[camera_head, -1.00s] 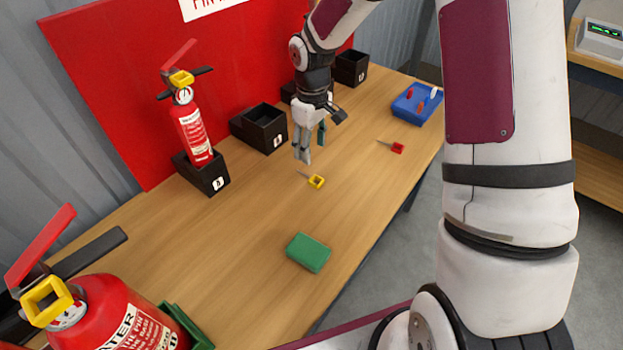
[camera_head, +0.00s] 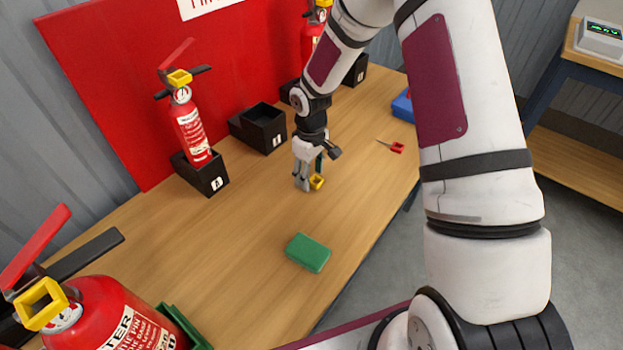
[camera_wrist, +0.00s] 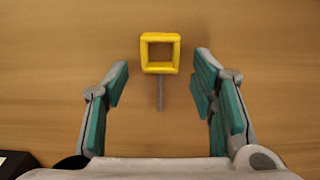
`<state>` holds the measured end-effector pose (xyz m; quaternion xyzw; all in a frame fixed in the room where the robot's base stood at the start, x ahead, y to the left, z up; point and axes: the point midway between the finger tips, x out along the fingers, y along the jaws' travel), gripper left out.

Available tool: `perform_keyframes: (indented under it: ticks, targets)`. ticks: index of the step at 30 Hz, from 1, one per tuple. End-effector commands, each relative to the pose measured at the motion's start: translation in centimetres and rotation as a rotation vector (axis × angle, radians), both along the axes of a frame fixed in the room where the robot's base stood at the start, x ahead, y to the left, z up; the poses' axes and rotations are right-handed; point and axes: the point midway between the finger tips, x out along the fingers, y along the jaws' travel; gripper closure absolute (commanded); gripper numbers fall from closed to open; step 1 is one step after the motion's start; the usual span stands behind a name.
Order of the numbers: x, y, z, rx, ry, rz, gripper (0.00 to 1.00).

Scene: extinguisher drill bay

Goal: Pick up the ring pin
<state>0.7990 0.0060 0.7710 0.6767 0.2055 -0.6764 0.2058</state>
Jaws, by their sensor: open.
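The ring pin with a square yellow ring (camera_head: 317,181) lies on the wooden bench, partly hidden by my gripper in the head view. In the wrist view its yellow ring (camera_wrist: 160,68) is just beyond the fingertips and its grey shaft (camera_wrist: 160,94) points back between the fingers. My gripper (camera_head: 308,182) points down at the bench, low over the pin. Its teal-padded fingers (camera_wrist: 160,78) are open, one on each side of the pin, with gaps on both sides. A second pin with a red ring (camera_head: 397,147) lies farther right on the bench.
A green block (camera_head: 308,252) lies nearer on the bench (camera_head: 230,240). Black holders, one empty (camera_head: 262,130) and one with an extinguisher (camera_head: 192,125), line the red board. A blue tray (camera_head: 402,106) is partly hidden by my arm. A large extinguisher (camera_head: 105,315) stands at front left.

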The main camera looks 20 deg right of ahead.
Motion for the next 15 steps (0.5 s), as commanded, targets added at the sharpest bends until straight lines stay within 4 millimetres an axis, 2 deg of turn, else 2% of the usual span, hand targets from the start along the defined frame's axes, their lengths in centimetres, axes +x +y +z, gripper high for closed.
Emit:
perform_keyframes:
  ticks: [3,8,9,15]
  targets:
    - [0.0,0.0,0.03,0.0,0.0,0.0,0.48]
    - [-0.01,-0.01,0.04,0.0,0.0,-0.001,0.85]
    - [-0.01,-0.01,0.04,0.0,0.0,-0.001,0.89]
    - [-0.02,-0.01,0.04,0.0,0.0,-0.001,0.92]
